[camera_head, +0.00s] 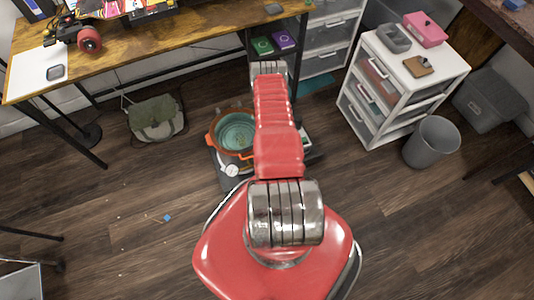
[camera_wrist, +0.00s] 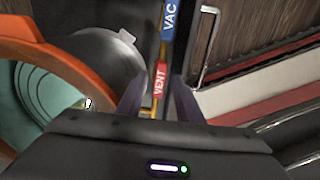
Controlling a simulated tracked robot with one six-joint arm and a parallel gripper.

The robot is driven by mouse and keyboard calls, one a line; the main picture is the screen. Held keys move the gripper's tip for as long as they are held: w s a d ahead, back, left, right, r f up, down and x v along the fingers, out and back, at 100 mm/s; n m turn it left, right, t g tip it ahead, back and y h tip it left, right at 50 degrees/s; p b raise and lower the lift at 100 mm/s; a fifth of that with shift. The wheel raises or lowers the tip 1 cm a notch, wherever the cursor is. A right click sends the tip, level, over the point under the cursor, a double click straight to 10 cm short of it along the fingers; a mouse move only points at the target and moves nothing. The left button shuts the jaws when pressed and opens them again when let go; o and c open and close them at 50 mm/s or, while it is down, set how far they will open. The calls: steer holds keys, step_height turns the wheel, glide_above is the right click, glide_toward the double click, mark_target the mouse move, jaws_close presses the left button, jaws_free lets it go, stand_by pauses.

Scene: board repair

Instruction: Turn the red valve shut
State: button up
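The red valve's handle, marked VENT (camera_wrist: 159,82), shows in the wrist view, in line with a blue handle marked VAC (camera_wrist: 170,20). My gripper (camera_wrist: 157,90) has its two dark fingers apart, one on each side of the red handle's near end. I cannot tell whether either finger touches it. In the head view my red arm hides the gripper and the valve. An orange pot (camera_head: 212,139) with a teal inside stands beside my arm there; its orange rim (camera_wrist: 62,62) fills the left of the wrist view.
A round gauge (camera_head: 231,170) sits just below the pot. A white drawer unit (camera_head: 392,118) and a grey bin (camera_head: 431,142) stand to the right. A wooden desk (camera_head: 185,35) is at the back left, with a green bag (camera_head: 156,118) on the floor below. Floor at lower left is mostly clear.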

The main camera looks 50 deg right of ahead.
steer(key=shift+c, duration=0.4)
jaws_close()
steer(key=shift+d, duration=0.1)
